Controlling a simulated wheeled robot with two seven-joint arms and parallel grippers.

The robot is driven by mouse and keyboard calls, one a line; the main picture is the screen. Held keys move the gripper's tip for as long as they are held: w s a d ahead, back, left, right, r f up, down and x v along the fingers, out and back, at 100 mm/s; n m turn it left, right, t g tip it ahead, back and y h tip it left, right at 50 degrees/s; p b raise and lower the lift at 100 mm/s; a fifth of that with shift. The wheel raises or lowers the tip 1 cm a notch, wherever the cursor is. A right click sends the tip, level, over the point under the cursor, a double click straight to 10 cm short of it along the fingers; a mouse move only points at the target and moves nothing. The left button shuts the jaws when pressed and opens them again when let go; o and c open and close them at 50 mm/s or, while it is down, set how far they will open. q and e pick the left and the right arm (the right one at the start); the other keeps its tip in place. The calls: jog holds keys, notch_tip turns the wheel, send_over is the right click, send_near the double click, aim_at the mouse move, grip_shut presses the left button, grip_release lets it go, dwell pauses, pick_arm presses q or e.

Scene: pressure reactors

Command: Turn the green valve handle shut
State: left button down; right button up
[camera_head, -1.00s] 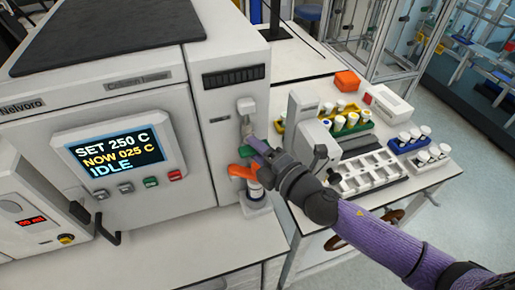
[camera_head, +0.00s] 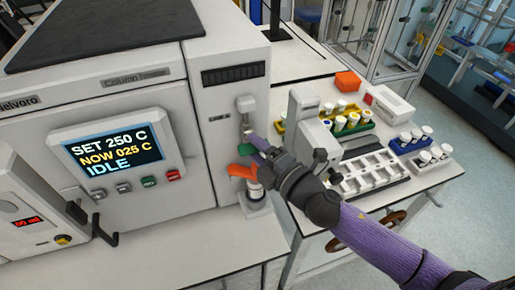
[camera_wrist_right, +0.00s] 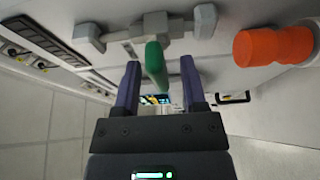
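The green valve handle (camera_wrist_right: 155,66) hangs in the wrist view from a grey fitting on the machine's side panel. It points down between the two fingers of my right gripper (camera_wrist_right: 160,70), with a gap on each side. The fingers are open. In the head view, the right gripper (camera_head: 256,146) is at the machine's front right, and a small part of the green handle (camera_head: 246,149) shows beside the finger. The rest of the handle is hidden by the gripper. My left gripper is not in view.
An orange knob (camera_head: 240,171) sits just below the gripper; it also shows at right in the wrist view (camera_wrist_right: 273,45). The machine's screen (camera_head: 115,150) reads IDLE. A bench on the right holds a white rack (camera_head: 368,172), vial trays and an orange box (camera_head: 347,81).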

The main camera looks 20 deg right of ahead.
jog(key=b+v, duration=0.2)
jog(key=v, duration=0.8)
dwell(0.3)
